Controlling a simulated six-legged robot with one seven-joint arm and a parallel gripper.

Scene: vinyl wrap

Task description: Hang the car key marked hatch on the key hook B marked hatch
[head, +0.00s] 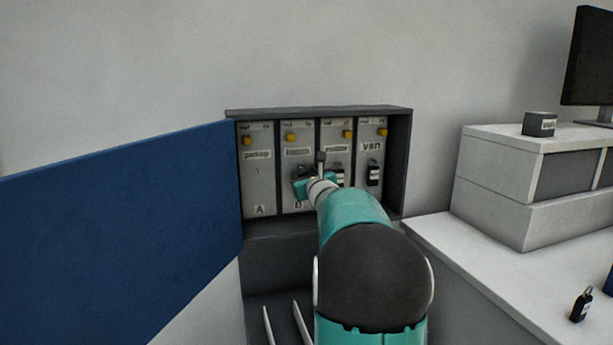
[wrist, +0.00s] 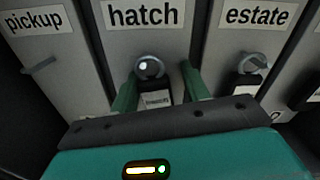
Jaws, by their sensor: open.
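The hatch panel (wrist: 145,45) is second from left in the key cabinet, with the letter B below it in the head view (head: 297,206). A dark car key (wrist: 154,92) hangs below its hook, with its ring (wrist: 150,67) around or against the hook tip; exact seating is hard to tell. Its small label is too blurred to read. My gripper (wrist: 160,92) is open, one green finger on each side of this key, with visible gaps. In the head view my gripper (head: 314,185) is at panel B and hides most of the key.
The pickup hook (wrist: 40,66) is empty. Keys hang on the estate hook (wrist: 246,84) and van hook (head: 373,173). The blue cabinet door (head: 120,235) stands open at left. Another key (head: 581,305) is on the white counter (head: 490,270) at right.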

